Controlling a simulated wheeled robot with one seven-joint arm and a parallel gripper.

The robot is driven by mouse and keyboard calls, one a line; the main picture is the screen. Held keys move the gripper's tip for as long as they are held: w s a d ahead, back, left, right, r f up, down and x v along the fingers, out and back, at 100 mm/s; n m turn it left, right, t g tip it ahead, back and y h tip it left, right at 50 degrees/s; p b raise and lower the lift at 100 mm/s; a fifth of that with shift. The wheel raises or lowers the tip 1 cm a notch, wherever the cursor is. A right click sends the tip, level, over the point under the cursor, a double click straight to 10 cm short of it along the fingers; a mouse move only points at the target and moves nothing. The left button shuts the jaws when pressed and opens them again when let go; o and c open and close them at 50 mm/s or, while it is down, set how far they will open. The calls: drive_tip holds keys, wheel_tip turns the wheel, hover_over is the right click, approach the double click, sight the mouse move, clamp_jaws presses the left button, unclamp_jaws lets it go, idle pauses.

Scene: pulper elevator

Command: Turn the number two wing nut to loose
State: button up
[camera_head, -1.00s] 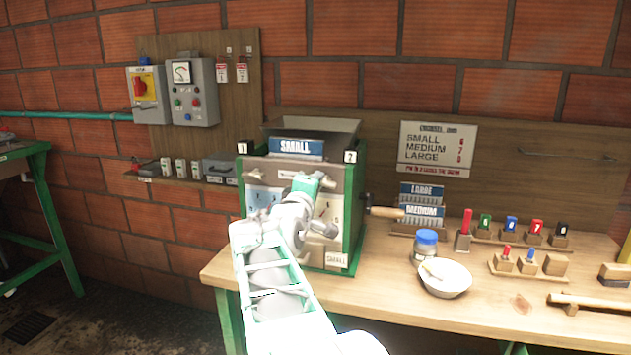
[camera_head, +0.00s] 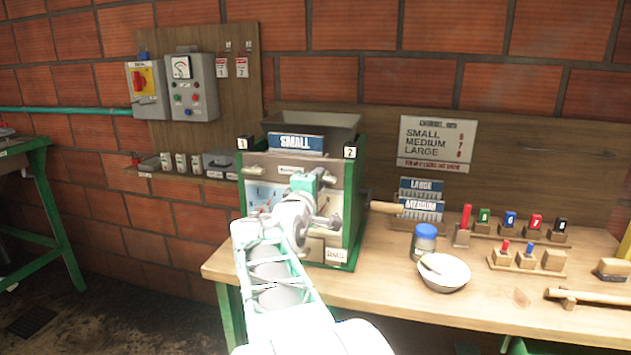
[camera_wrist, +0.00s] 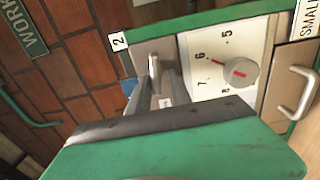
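The green pulper (camera_head: 355,215) stands on the bench with a "SMALL" sign on its hopper. A black-on-white "2" tag (camera_head: 350,152) marks its upper right corner; the tag also shows in the wrist view (camera_wrist: 119,41). In the wrist view the number two wing nut (camera_wrist: 154,67) is a silver piece on a grey plate beside that tag. My gripper (camera_wrist: 163,88) has its grey fingertips at the nut, one on either side as far as I can see. Whether they press on it is unclear.
A dial (camera_wrist: 238,72) with a red mark and numbers 5 to 8 sits close to the nut, with a metal handle (camera_wrist: 299,95) beyond. A jar (camera_head: 424,243), white bowl (camera_head: 444,273) and numbered blocks stand right of the pulper. An electrical box (camera_head: 190,90) hangs at left.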

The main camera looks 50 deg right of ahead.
drive_tip(key=shift+o, duration=1.4)
drive_tip(key=shift+w+r, duration=0.1)
drive_tip(key=shift+a, duration=0.1)
drive_tip(key=v, duration=0.7)
drive_tip(key=shift+s+a+b, duration=0.25)
drive_tip(key=shift+a+b, duration=0.05)
drive_tip(key=shift+b, duration=0.15)
